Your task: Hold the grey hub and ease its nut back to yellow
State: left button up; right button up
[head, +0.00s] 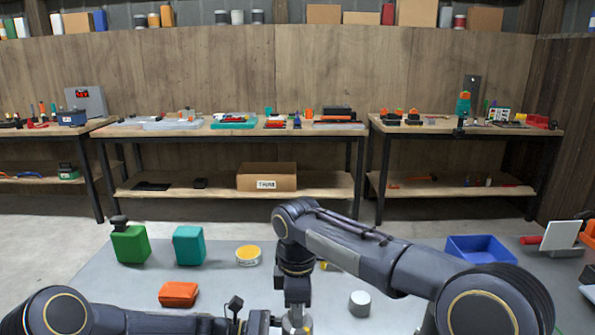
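My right gripper (296,310) points straight down at the bottom centre of the head view, with its fingertips at the picture's lower edge. A small light grey piece with a yellowish tint (296,324) shows at its tips; it may be part of the grey hub and nut, but too little shows to tell. My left gripper (258,322) comes in low from the left and lies close beside the right one, mostly cut off by the lower edge. I cannot tell whether either gripper is open or shut. Any yellow mark for the nut is not readable.
Workbenches (330,131) line the back wall.

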jog(key=shift+c, duration=0.3)
jog(key=shift+n, duration=2.3)
jog(key=o, duration=0.9)
jog(key=shift+r, duration=3)
